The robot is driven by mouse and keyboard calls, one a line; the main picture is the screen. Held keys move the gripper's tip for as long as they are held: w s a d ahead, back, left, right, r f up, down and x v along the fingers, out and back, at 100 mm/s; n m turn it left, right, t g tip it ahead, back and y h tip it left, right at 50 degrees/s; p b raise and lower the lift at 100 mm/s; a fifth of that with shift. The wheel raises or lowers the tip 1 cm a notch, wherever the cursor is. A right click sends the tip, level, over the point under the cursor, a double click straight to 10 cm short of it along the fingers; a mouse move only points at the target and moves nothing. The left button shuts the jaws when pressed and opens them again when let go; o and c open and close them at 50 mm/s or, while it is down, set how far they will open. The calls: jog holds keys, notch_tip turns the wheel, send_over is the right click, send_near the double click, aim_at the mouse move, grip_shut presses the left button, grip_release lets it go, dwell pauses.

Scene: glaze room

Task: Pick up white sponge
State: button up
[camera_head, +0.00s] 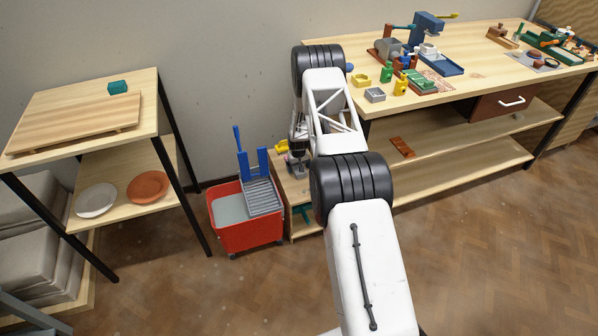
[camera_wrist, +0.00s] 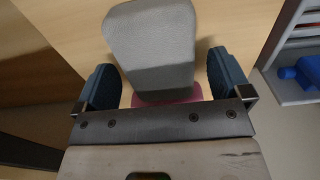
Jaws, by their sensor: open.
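In the wrist view, a pale grey-white textured block (camera_wrist: 152,45), which looks like the white sponge, lies on a light wooden surface. Its near part is between the two dark blue finger pads of my gripper (camera_wrist: 165,72). The jaws are open, one finger on each side of the block; I cannot tell whether either touches it. A pink piece (camera_wrist: 170,96) shows at the block's near end, partly hidden by the gripper body. In the head view, my gripper (camera_head: 298,160) is low over a small wooden stand (camera_head: 296,194), and I cannot make out the sponge there.
A red mop bucket (camera_head: 245,233) with a grey wringer (camera_head: 263,196) and blue handle stands left of the stand. A yellow item (camera_head: 281,146) is beside my gripper. The workbench (camera_head: 470,78) is at right, a shelf table (camera_head: 60,100) at left.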

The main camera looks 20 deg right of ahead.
jog(key=shift+c, duration=0.4)
jog(key=c, duration=1)
jog(key=shift+r, duration=0.15)
jog(key=shift+r, duration=1.45)
jog(key=shift+s+r, duration=0.2)
jog(key=shift+s, duration=0.1)
jog(key=s+a, duration=0.1)
jog(key=s, duration=0.4)
jog(key=s+a+r, duration=0.1)
jog(key=s, duration=0.4)
jog(key=s+a, duration=0.1)
jog(key=s, duration=0.4)
jog(key=shift+r, duration=0.2)
